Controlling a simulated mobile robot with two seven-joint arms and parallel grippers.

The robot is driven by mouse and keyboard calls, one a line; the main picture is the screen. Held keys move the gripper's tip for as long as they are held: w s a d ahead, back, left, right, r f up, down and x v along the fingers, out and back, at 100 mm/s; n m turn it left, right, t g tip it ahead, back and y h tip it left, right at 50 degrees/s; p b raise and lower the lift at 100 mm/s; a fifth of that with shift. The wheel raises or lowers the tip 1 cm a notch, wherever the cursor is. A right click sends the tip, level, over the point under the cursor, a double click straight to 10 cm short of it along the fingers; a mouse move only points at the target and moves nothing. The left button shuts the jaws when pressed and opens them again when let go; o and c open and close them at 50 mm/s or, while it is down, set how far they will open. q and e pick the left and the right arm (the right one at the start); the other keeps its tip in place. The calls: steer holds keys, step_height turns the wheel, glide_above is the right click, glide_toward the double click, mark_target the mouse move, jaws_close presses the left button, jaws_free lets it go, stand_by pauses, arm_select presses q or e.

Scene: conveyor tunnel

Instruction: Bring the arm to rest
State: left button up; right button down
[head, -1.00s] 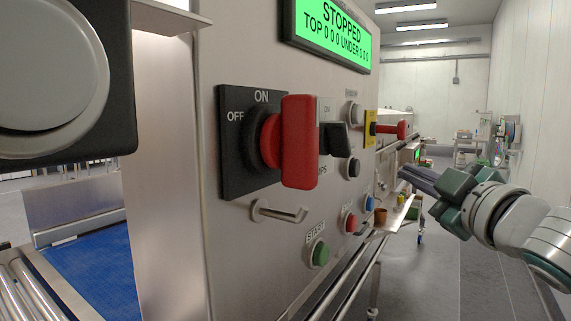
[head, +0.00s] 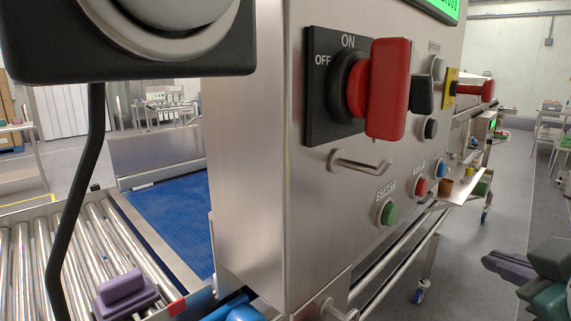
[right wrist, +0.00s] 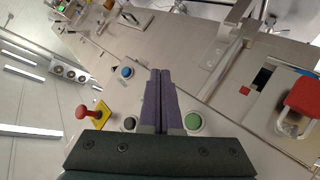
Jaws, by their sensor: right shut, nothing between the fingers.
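My right gripper (head: 490,262) shows at the lower right edge of the head view, with dark fingers pointing left and the rest of the arm cut off. In the right wrist view its two purple-grey fingers (right wrist: 161,75) lie together with nothing between them. It is in free space to the right of the steel control panel (head: 300,215), apart from it. My left gripper is not in view.
The panel carries a red rotary handle (head: 388,90), a steel hook (head: 360,163), a green start button (head: 388,213) and a red button (head: 421,187). A red knob on a yellow plate (head: 449,88) sticks out farther back. Rollers and a blue belt (head: 170,215) lie left.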

steer(key=s+a+f+m+g+y, duration=0.1)
steer(key=s+a+f+g, duration=0.15)
steer(key=s, duration=0.45)
steer(key=s+a+f+g+y, duration=0.15)
steer(key=s+a+g, duration=0.25)
steer(key=s, duration=0.4)
steer(key=s+a+f+m+g+y, duration=0.1)
steer(key=s+a+f+g, duration=0.25)
steer(key=s, duration=0.35)
step_height(320, 180, up, 31)
steer(key=t+p, duration=0.1)
steer(key=p, duration=3)
steer(key=shift+w+d, duration=0.2)
steer(key=shift+w, duration=0.05)
steer(key=shift+r+h, duration=0.1)
steer(key=shift+h, duration=0.15)
